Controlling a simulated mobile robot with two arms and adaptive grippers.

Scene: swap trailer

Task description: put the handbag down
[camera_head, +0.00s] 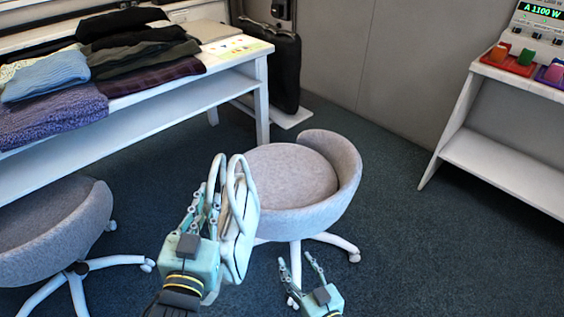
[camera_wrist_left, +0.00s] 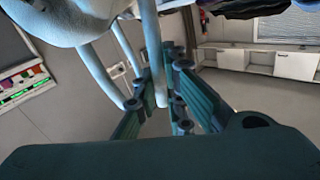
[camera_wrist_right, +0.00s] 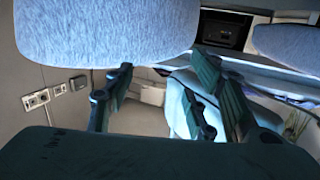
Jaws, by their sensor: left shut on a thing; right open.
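A white handbag (camera_head: 239,225) with dark trim and two looped handles hangs at my left gripper (camera_head: 208,200), in front of a grey chair. My right gripper (camera_head: 311,262) is open and empty, low in front of the chair. The right wrist view shows its fingers (camera_wrist_right: 160,90) spread apart with nothing between them.
The grey swivel chair (camera_head: 285,172) has an empty seat. Another grey chair (camera_head: 50,230) stands at left. A white table (camera_head: 235,77) holds folded clothes (camera_head: 140,45). A black case (camera_head: 270,70) stands by the wall. A white shelf unit (camera_head: 500,150) is at right, with open carpet before it.

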